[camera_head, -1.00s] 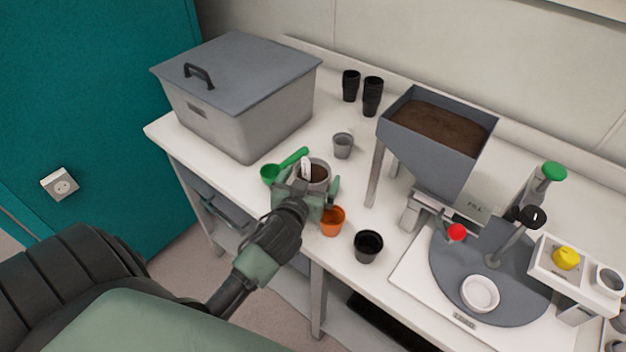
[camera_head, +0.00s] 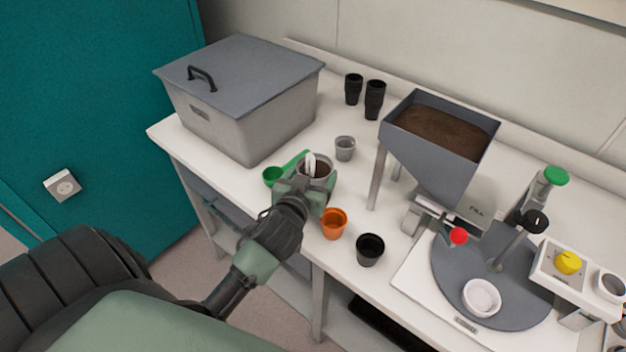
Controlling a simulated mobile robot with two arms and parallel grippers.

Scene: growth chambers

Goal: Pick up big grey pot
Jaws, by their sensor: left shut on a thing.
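The big grey pot (camera_head: 325,163) stands near the front edge of the white bench, with dark soil and white labels showing inside it. My left gripper (camera_head: 312,178) is shut on it from the front. The gripper hides the pot's lower part and its base, so I cannot tell whether it is lifted off the bench. My right gripper is not in view.
An orange pot (camera_head: 334,223), a black pot (camera_head: 369,249) and a small grey pot (camera_head: 345,148) stand close by. A soil hopper (camera_head: 436,140) stands right and a lidded grey bin (camera_head: 240,110) left.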

